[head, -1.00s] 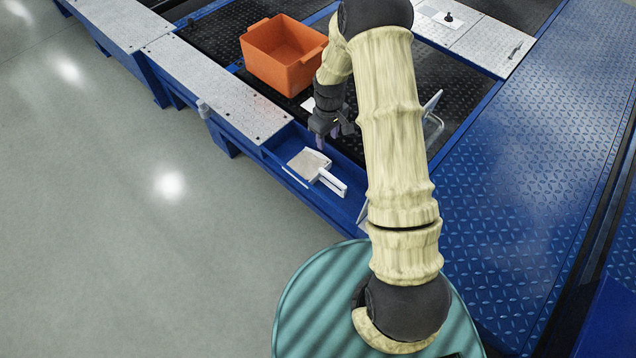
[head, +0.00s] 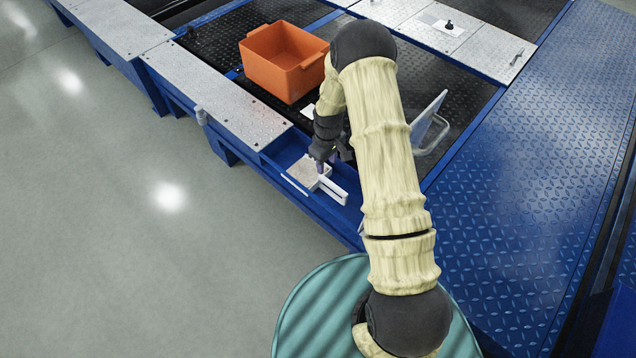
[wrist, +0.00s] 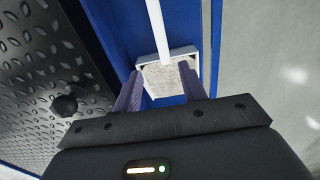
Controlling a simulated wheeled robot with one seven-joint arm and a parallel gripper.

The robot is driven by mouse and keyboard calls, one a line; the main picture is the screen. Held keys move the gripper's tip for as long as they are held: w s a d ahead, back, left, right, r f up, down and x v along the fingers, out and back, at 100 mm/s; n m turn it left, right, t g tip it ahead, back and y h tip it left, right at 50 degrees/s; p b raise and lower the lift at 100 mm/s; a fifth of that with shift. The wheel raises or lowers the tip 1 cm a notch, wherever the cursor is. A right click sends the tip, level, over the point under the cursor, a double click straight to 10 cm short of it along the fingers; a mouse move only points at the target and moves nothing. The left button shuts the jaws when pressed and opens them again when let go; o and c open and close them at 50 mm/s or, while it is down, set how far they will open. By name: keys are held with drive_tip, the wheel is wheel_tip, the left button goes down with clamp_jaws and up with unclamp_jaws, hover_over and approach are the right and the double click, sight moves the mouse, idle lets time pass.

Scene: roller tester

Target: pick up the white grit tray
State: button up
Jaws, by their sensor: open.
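The white grit tray (head: 307,172) lies in the blue trough, with grey-brown grit in it and a white handle (head: 334,189) reaching to the lower right. In the wrist view the tray (wrist: 172,76) shows beyond my gripper, with its handle (wrist: 157,25) running to the top edge. My gripper (head: 322,168) is over the tray near where the handle joins it. In the wrist view its two fingers (wrist: 160,92) are apart, one towards each side of the tray. Nothing is held. Whether the fingers touch the tray cannot be told.
An orange bin (head: 284,65) stands on the black tread plate behind the trough. A metal-topped blue frame (head: 215,95) runs to the upper left. Blue tread plate (head: 530,160) lies at right.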

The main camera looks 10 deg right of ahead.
sight(324, 178)
wheel_tip(324, 178, down, 5)
drive_tip(key=shift+r+b, duration=0.15)
drive_tip(key=shift+b, duration=0.45)
drive_tip(key=f+b, duration=0.1)
drive_tip(key=f, duration=0.2)
drive_tip(key=f+b, duration=0.1)
drive_tip(key=f, duration=0.1)
drive_tip(key=shift+s+a+f+b, duration=0.1)
drive_tip(key=shift+a+b, duration=0.25)
drive_tip(key=shift+c, duration=0.4)
clamp_jaws()
